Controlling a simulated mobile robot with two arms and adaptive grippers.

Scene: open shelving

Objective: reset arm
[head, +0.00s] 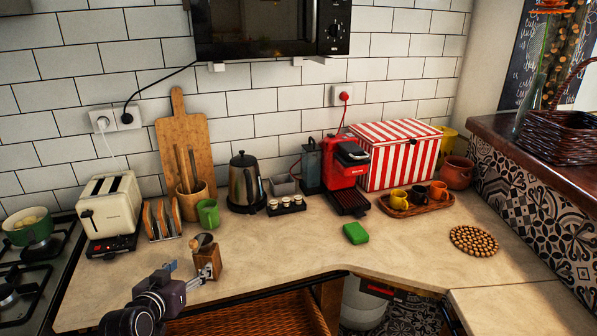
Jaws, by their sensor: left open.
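My left arm comes in from the bottom left. Its gripper (198,277) is over the front left of the counter, by the base of a small wooden coffee grinder (208,258). The fingers are small in the picture, and nothing shows held between them. I cannot tell whether they touch the grinder. The grinder stands upright near the counter's front edge. My right gripper is not in view.
The beige counter (290,240) holds a toaster (108,207), green mug (208,214), kettle (245,184), red coffee machine (343,172), striped box (402,155) and green sponge (355,233). A stove (35,275) is at left. A microwave (270,28) hangs above. The front middle is clear.

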